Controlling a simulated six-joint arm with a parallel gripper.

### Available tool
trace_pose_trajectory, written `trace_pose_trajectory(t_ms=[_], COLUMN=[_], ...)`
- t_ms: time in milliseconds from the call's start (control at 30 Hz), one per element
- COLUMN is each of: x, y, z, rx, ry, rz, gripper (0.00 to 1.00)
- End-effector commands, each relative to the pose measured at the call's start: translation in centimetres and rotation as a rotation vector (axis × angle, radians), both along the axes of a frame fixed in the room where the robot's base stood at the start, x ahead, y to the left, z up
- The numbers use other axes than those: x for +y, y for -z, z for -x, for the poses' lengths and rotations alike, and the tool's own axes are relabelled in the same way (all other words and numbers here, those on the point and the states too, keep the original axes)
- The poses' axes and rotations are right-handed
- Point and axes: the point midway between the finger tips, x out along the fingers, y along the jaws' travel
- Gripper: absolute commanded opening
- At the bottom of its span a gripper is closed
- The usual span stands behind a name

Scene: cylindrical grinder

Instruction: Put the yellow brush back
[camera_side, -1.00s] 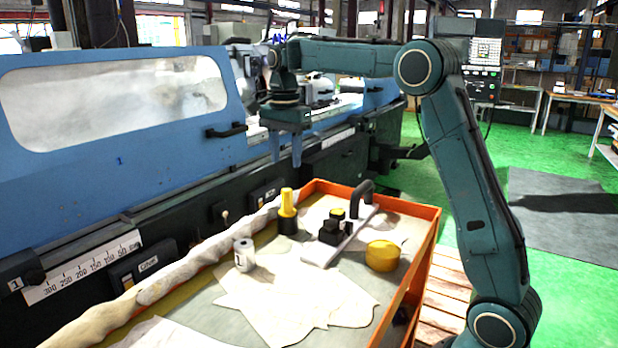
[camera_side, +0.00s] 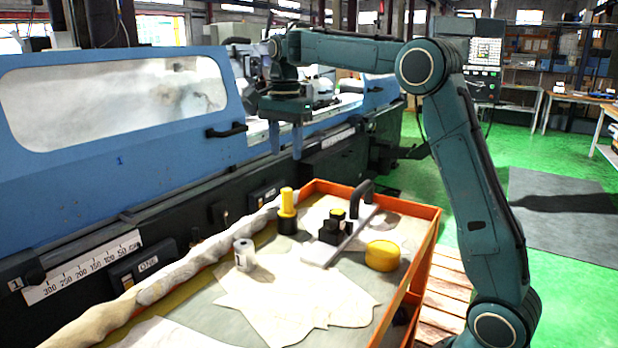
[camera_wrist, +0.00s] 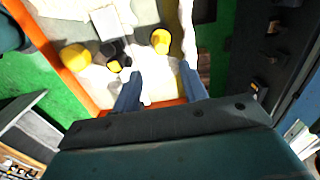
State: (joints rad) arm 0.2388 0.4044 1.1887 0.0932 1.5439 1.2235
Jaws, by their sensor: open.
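An upright yellow piece with a black lower part (camera_side: 287,210) stands in the orange-edged tray (camera_side: 430,212), near its far left side. It may be the yellow brush, but I cannot be sure. Its yellow top (camera_wrist: 160,40) also shows in the wrist view, beyond my fingers. My gripper (camera_side: 286,142) hangs fingers down above and behind the tray, apart from everything in it. In the wrist view my two blue fingers (camera_wrist: 160,88) are spread with nothing held between them.
The tray also holds a round yellow tub (camera_side: 382,257), a black device with a yellow top (camera_side: 330,231), a white roll (camera_side: 244,254) and crumpled cloths (camera_side: 290,300). The blue grinder (camera_side: 120,150) stands close behind, with a black handle (camera_side: 226,130) jutting out.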

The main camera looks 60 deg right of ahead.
Motion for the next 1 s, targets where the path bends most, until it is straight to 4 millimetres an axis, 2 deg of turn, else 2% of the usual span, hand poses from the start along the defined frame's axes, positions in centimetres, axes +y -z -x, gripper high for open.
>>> trace_pose_trajectory(t_ms=[267,533,767,1000], x=[1.9,4.9,7.1,9.2], y=[-1.6,-2.8,-2.5,-1.0], z=[2.9,8.3,13.4,18.8], rx=[-0.050,-0.129,-0.196,-0.262], ry=[-0.164,-0.456,-0.712,-0.976], rz=[0.021,0.069,0.123,0.191], gripper=[0.43,0.43,0.43,0.43])
